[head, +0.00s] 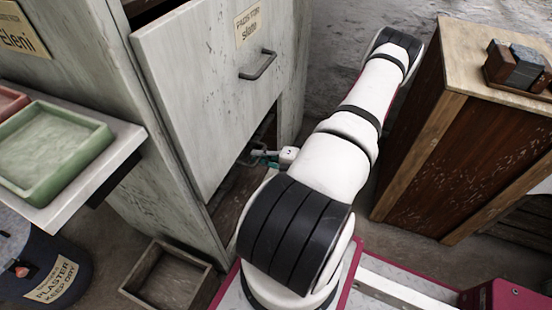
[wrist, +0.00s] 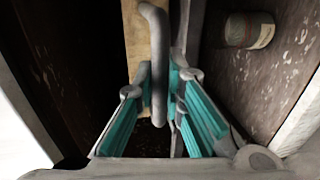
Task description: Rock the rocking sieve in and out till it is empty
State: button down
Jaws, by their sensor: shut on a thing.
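In the wrist view a grey bar handle (wrist: 147,20) stands in front of a pale wooden piece (wrist: 133,45). This looks like part of the rocking sieve, but I cannot see its mesh or contents. My gripper (wrist: 158,80), with teal finger pads, is shut on the bar, one finger on each side. In the head view my gripper (head: 265,159) is small and partly hidden by my arm. It is at the dark opening low in the grey cabinet, where the sieve itself is hidden.
A grey cabinet front (head: 205,110) with its own handle (head: 258,66) hangs above the opening. A wooden box (head: 168,278) is on the floor. A brown cabinet (head: 445,125) stands right of my arm. A can (wrist: 249,30) lies inside the dark space. A green tray (head: 50,150) rests on a shelf.

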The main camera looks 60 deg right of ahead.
aim_at(244, 158)
jog(key=x, duration=0.3)
jog(key=r+x, duration=0.1)
jog(key=x, duration=0.2)
jog(key=shift+w+r+p, duration=0.15)
jog(key=shift+w+p, duration=0.15)
jog(key=shift+p, duration=0.05)
jog(key=c, duration=1.7)
grip_release()
jog(key=shift+w, duration=0.1)
jog(key=shift+o, duration=0.2)
jog(key=a+v, duration=0.1)
jog(key=v, duration=1.1)
jog(key=shift+d, duration=0.45)
